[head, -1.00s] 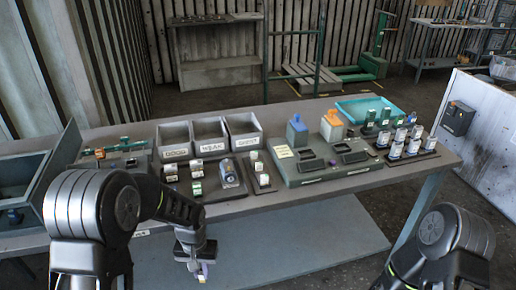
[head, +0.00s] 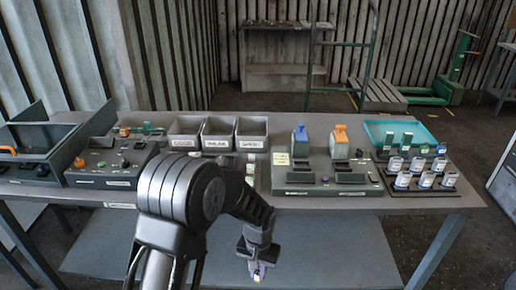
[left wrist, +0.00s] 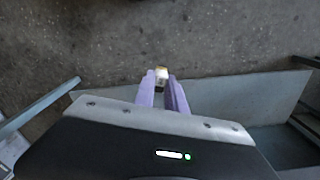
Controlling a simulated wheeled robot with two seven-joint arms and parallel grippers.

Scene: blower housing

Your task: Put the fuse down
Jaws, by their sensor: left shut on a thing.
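My left gripper (head: 257,270) hangs in front of the table's front edge, below the tabletop. In the left wrist view its two purple fingers (left wrist: 163,92) are shut on the fuse (left wrist: 162,74), a small pale piece with a yellowish end. The fuse (head: 257,276) shows only as a small speck at the fingertips in the head view. Below it in the left wrist view are the grey floor and a lower shelf. My right gripper is out of view.
The table (head: 420,203) holds three labelled bins (head: 219,133), a grey test panel (head: 325,184), a rack of several white-topped pieces (head: 424,181), a teal tray (head: 431,132) and a control box (head: 108,165) at left. My left arm hides part of the middle.

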